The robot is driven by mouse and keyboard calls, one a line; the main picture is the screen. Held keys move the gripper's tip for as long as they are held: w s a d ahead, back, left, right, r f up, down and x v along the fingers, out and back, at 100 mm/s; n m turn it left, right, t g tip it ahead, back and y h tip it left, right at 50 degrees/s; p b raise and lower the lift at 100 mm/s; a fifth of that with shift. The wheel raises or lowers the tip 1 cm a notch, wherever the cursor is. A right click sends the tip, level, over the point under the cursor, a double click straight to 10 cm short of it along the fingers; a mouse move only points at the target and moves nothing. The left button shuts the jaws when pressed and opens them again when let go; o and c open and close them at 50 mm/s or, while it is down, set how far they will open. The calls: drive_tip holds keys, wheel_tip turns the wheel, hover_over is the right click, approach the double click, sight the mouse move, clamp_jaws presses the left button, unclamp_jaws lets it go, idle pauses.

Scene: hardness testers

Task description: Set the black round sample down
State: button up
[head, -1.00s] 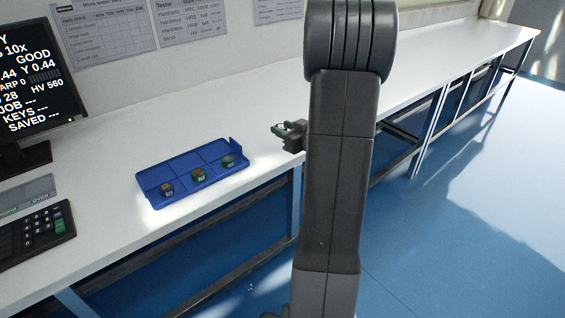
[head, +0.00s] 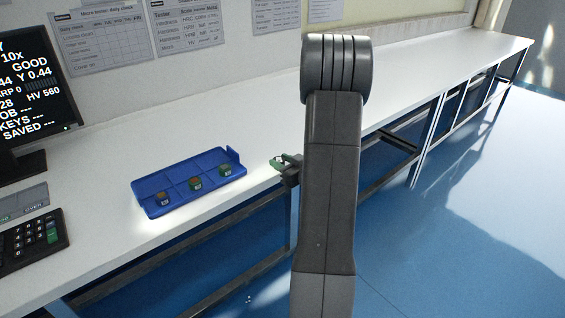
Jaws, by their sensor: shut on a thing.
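My gripper (head: 284,161) shows just left of my arm, at the front edge of the bench and to the right of the blue tray. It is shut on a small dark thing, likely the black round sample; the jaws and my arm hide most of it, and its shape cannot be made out. Green shows at the jaw tips. The blue tray (head: 178,182) lies on the bench. Three small round samples stand in its front row: a left one (head: 163,199), a middle one (head: 195,183) and a right one (head: 226,171). The back row looks empty.
The white bench (head: 120,160) runs along the wall, with clear top around the tray. A monitor (head: 35,95) and a black keypad (head: 32,240) stand at the left. Blue floor lies open at the right.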

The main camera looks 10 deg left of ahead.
drive_tip(key=o, duration=1)
drive_tip(key=shift+f, duration=0.1)
